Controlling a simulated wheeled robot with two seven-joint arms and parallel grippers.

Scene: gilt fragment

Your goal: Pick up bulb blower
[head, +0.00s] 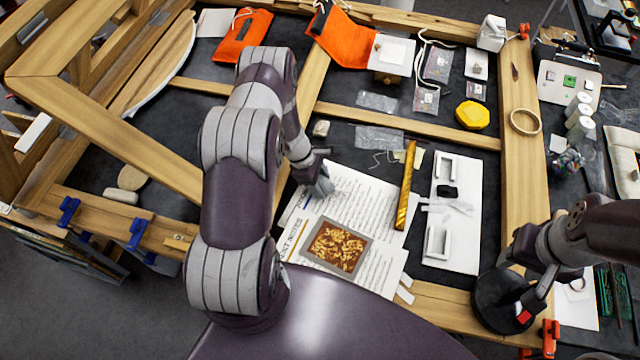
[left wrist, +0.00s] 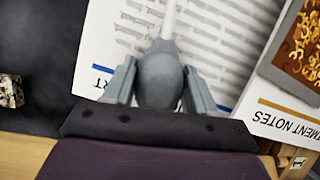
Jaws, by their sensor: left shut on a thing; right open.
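The bulb blower is a grey rounded bulb with a pale thin nozzle. In the left wrist view the bulb blower (left wrist: 160,80) sits between the two fingers of my left gripper (left wrist: 160,88), its nozzle pointing to the top of the picture. In the head view my left gripper (head: 318,182) is over the upper left part of the printed papers (head: 350,195), shut on the bulb; the blower is mostly hidden by the hand there. My right gripper (head: 530,298) is open at the lower right, by a round black object (head: 492,302).
A gilded fragment picture (head: 336,247) lies on the papers. A gold strip (head: 405,185) and a white tray (head: 455,215) are to the right. Wooden frame bars (head: 410,125) surround the dark work surface. A yellow block (head: 472,115) stands farther back.

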